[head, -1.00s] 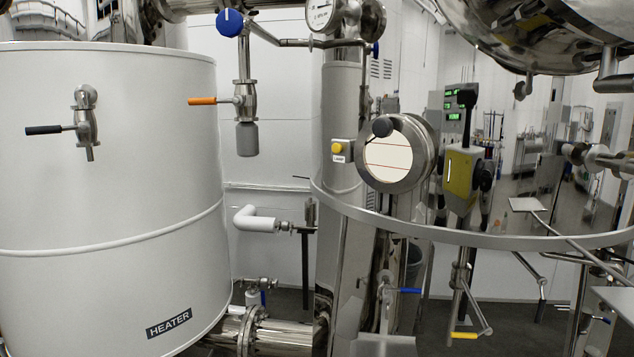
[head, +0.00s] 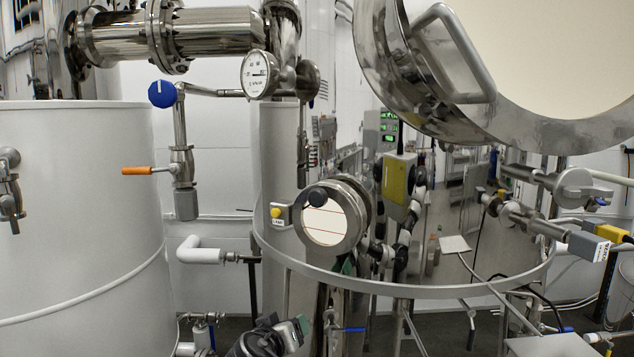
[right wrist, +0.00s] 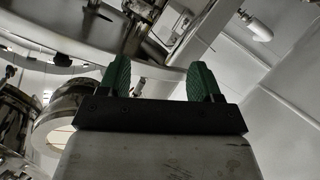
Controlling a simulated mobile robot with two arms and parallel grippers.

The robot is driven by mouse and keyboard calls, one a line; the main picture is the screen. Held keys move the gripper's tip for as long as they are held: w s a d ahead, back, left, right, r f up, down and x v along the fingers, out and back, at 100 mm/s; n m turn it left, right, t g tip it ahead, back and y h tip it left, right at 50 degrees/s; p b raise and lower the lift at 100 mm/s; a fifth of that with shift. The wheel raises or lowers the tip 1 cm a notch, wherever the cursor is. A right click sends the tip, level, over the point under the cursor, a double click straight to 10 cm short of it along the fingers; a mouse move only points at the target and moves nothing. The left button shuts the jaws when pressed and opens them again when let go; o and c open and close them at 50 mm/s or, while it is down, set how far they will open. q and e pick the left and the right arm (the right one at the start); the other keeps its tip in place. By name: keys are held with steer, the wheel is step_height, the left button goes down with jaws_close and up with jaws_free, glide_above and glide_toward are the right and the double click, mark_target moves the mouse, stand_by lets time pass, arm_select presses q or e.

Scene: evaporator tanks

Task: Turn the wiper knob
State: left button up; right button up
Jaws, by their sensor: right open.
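The round sight glass (head: 331,222) with a steel rim sits in front of the shiny tank, right of centre in the head view. A black wiper knob (head: 317,197) is on its upper left part. My right gripper (head: 303,325) seems to be the dark one with green fingertips at the bottom of the head view, below and left of the sight glass and apart from it. In the right wrist view, its two green fingers (right wrist: 160,80) are spread with nothing between them. Part of the sight glass (right wrist: 58,122) shows there at the left. My left gripper is not seen.
A grey ring rail (head: 410,289) runs around the shiny tank. A yellow button (head: 276,212) is left of the sight glass. A white elbow pipe (head: 200,252), an orange-handled valve (head: 140,171) and a blue knob (head: 162,93) are farther left. A large manhole (head: 575,50) hangs upper right.

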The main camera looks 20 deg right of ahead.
step_height(320, 180, up, 18)
steer(key=s+m+h+p, duration=0.2)
steer(key=s+m+h, duration=0.1)
steer(key=m, duration=0.1)
steer(key=m+h, duration=0.2)
steer(key=m, duration=0.2)
glide_toward(315, 200)
steer(key=shift+n, duration=0.3)
steer(key=p+x, duration=0.6)
steer(key=x, duration=0.3)
steer(key=shift+w+d+r, duration=0.1)
steer(key=shift+d+r, duration=0.1)
steer(key=shift+w+d+f, duration=0.2)
steer(key=shift+w+d, duration=0.3)
steer(key=shift+w, duration=0.1)
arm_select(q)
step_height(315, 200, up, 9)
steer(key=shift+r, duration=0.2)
arm_select(e)
steer(key=c, duration=0.9)
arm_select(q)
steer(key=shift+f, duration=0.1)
